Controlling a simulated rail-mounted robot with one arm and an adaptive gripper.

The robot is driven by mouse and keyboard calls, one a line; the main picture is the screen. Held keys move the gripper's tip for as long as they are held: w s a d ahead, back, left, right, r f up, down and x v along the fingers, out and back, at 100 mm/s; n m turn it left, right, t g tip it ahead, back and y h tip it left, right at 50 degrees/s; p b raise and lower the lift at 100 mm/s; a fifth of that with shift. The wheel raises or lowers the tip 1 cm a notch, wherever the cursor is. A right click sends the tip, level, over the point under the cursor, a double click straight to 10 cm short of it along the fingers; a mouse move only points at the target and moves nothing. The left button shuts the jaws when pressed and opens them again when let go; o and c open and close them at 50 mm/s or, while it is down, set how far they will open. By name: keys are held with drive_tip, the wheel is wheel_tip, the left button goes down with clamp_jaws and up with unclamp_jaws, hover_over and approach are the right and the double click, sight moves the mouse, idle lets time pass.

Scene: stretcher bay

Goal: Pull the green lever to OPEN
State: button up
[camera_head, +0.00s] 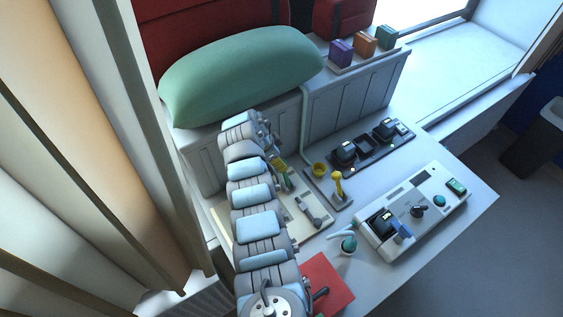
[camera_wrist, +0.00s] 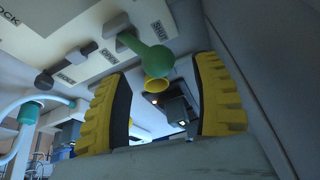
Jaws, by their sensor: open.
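The green lever (camera_wrist: 155,58), with a round knob on its end, stands out from a cream panel (camera_wrist: 90,28). My gripper (camera_wrist: 163,72) is open. Its two yellow ridged fingers stand apart on either side of the knob in the wrist view, the knob near their tips; no contact shows. In the head view my gripper (camera_head: 279,166) is by the panel's far end, and the green lever (camera_head: 288,182) is partly hidden by my arm.
A dark grey lever (camera_wrist: 66,64) sits on the same panel. A yellow cup (camera_head: 319,169) and a yellow-handled lever (camera_head: 339,185) stand to the right. A white device (camera_head: 412,212) and a red mat (camera_head: 327,283) lie nearer. A green pillow (camera_head: 238,73) lies behind.

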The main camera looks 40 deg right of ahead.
drive_tip(key=shift+x, duration=1.9)
clamp_jaws()
